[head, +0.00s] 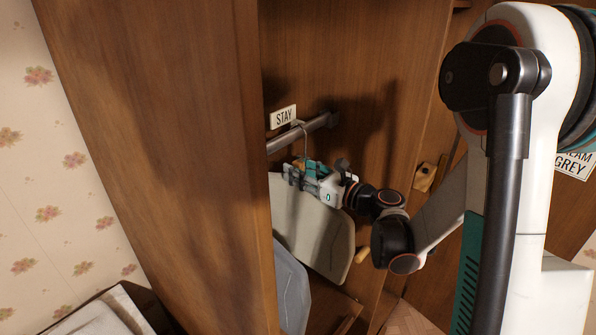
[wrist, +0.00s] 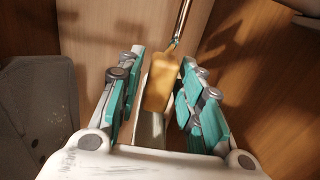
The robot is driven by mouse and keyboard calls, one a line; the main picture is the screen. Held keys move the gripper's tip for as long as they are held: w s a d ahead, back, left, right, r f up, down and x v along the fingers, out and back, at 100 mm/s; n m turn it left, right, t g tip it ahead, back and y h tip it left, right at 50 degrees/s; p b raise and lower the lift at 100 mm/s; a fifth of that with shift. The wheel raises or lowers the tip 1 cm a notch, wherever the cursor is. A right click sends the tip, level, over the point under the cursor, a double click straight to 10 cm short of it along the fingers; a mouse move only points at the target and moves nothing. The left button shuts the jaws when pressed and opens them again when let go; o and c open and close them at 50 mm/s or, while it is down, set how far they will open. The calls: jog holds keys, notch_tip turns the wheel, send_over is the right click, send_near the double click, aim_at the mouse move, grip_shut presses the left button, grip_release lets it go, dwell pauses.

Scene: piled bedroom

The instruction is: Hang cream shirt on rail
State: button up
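The cream shirt (head: 325,238) hangs below a wooden hanger inside the wardrobe. The hanger's metal hook (head: 305,138) rises to the metal rail (head: 325,122) and appears to loop over it. My gripper (head: 300,178) is at the top of the hanger, just below the rail. In the wrist view the wooden hanger (wrist: 162,82) lies between my teal-padded fingers (wrist: 160,100), which stand apart with gaps beside the wood, so the gripper looks open around it. Part of the shirt is hidden behind the wardrobe's side panel.
A sign reading STAY (head: 283,117) sits above the rail. A grey-blue garment (head: 291,288) is below the shirt, near the wardrobe side panel (head: 165,130). Wooden pegs (head: 424,177) are at the right. A partly hidden CREAM/GREY sign (head: 574,164) is at far right.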

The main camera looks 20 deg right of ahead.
jog(key=shift+b+v, duration=0.35)
jog(key=shift+v, duration=1.15)
jog(key=o, duration=0.5)
jog(key=c, duration=0.5)
jog(key=shift+b+v, duration=0.65)
jog(key=shift+v, duration=3.85)
jog(key=shift+a, duration=0.1)
